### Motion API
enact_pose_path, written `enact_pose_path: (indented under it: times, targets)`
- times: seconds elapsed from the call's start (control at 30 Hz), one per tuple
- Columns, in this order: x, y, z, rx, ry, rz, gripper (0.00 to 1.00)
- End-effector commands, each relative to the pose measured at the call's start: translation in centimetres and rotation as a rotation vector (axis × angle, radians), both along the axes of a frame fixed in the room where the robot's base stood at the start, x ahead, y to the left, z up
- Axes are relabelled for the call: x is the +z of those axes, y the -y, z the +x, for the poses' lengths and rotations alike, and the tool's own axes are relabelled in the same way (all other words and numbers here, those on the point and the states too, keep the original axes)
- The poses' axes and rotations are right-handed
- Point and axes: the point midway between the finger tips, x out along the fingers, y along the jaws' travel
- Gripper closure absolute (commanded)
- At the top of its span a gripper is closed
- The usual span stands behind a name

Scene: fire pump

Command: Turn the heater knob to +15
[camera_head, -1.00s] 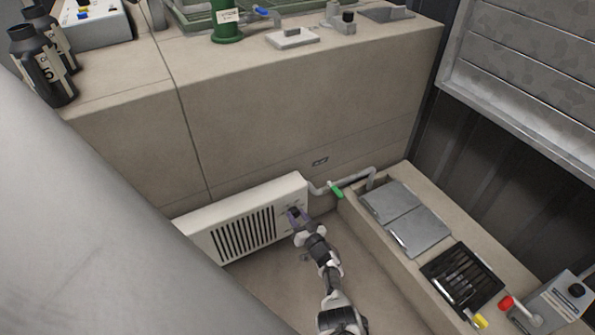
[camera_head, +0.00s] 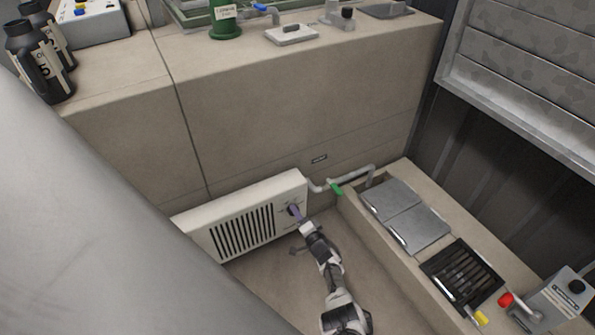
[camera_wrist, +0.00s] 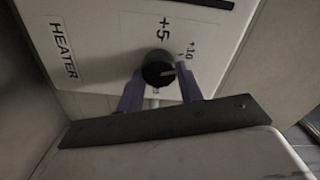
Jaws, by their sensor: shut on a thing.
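The heater (camera_head: 243,221) is a white box with dark vent slots, low against the beige wall in the head view. Its round black knob (camera_wrist: 158,69) shows in the wrist view, with a pale mark pointing to the right, below the printed +10. The printed +5 is above the knob, and the HEATER label (camera_wrist: 64,50) is at the left. My gripper (camera_wrist: 160,77) has its purple fingers on either side of the knob and is shut on it. In the head view, my gripper (camera_head: 296,213) reaches the heater's right end; the fingers partly hide the knob there.
A grey pipe with a green handle (camera_head: 336,189) runs just right of the heater. A low ledge with grey lids (camera_head: 415,228) and a black grate (camera_head: 461,273) lies further right. Bare floor shows below the heater.

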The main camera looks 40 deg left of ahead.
Motion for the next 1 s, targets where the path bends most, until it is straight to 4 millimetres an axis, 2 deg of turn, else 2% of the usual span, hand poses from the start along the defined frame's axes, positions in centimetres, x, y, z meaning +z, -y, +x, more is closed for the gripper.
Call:
enact_pose_path:
  times: [0.6, 1.0]
  targets:
    - [-0.30, 0.00, -0.07, 0.002, -0.526, 0.217, 0.86]
    - [-0.37, -0.07, -0.17, 0.004, -0.747, 0.308, 0.86]
